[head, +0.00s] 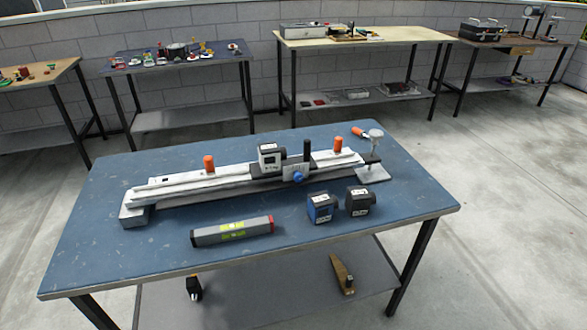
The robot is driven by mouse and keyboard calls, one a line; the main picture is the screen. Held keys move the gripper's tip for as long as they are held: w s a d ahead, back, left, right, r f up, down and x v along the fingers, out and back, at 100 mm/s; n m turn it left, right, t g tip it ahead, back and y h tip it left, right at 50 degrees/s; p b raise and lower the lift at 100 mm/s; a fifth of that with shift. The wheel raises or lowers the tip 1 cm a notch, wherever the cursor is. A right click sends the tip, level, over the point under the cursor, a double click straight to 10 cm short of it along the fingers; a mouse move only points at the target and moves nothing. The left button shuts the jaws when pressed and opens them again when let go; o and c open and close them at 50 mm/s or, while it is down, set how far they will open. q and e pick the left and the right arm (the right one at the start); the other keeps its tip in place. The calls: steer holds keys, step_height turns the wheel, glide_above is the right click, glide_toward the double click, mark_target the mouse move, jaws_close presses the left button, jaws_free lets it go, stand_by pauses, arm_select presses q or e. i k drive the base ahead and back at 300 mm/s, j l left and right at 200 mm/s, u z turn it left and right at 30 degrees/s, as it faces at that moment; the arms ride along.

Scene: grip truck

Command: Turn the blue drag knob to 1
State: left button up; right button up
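The blue drag knob (298,177) is a small round knob on the front of a carriage. The carriage sits on a long grey slider rail (190,190) lying across the blue table. A white and dark box with a small display (271,158) and a black upright handle (307,150) are on the carriage by the knob. Marks on the knob are too small to read, so its setting cannot be told. Neither of my grippers shows in the head view.
On the blue-topped table (120,255), a grey bar with a red end (232,232) and two small dark boxes, one blue-fronted (321,208) and one black (358,200), lie in front of the rail. A clamp stand (372,172) is at the rail's right end. The front left is clear.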

mark_target(298, 177)
steer(key=i+l+u, duration=0.1)
steer(key=l, duration=0.25)
steer(key=i+l, duration=0.15)
steer(key=l, duration=0.2)
steer(key=i+l+u, duration=0.15)
steer(key=l, duration=0.25)
steer(key=l+u, duration=0.1)
steer(key=l, duration=0.25)
steer(key=i, duration=0.05)
